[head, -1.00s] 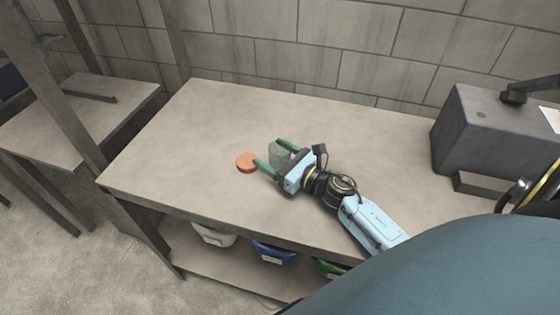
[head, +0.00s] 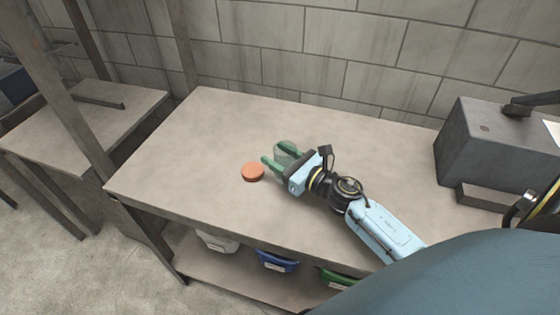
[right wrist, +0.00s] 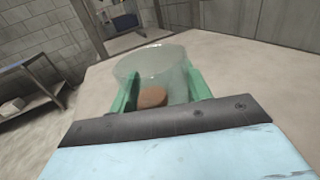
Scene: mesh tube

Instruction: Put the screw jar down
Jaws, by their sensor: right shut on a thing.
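The screw jar is a pale, see-through greenish jar (head: 283,153). It stands between the green fingers of my right gripper (head: 278,156), which is shut on it. In the right wrist view the jar (right wrist: 152,66) shows between both fingers, with its wide round end up. I cannot tell whether its base touches the bench. A brown shape (right wrist: 152,97) shows through or behind the jar in the right wrist view. My left gripper is not in view.
The workbench (head: 190,150) is largely clear to the left and behind the jar. A dark grey box (head: 490,150) stands at its right end. Bins with white, blue (head: 277,262) and green rims sit on the shelf below. A block wall is behind.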

